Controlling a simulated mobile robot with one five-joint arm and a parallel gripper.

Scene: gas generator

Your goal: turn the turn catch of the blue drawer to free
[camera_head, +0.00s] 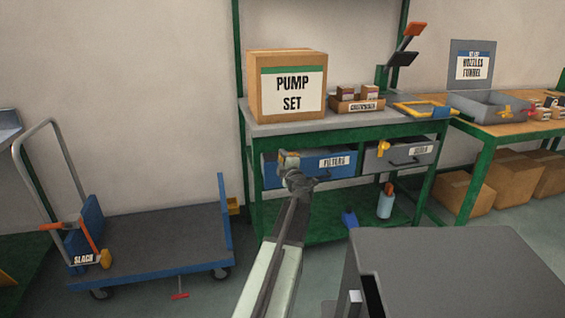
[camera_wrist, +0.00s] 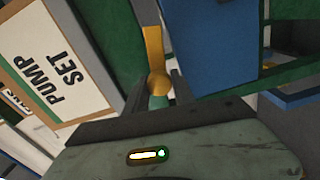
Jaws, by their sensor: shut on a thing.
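The blue drawer (camera_head: 338,173), labelled FILTERS, sits under the green bench top and looks shut in the head view. My gripper (camera_head: 290,166) is at the left part of its front. In the wrist view the blue drawer front (camera_wrist: 215,50) fills the upper right. The yellow turn catch (camera_wrist: 153,50) shows there with a long lever and a round hub. My gripper (camera_wrist: 158,88) is shut on the catch, with its fingers on either side of the hub. In the head view my gripper mostly hides the catch.
A grey drawer (camera_head: 405,153) with its own yellow catch (camera_head: 383,148) is to the right. A PUMP SET box (camera_head: 262,112) stands on the bench top above. A blue trolley (camera_head: 150,245) stands on the floor to the left. A grey block (camera_head: 440,255) fills the lower right foreground.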

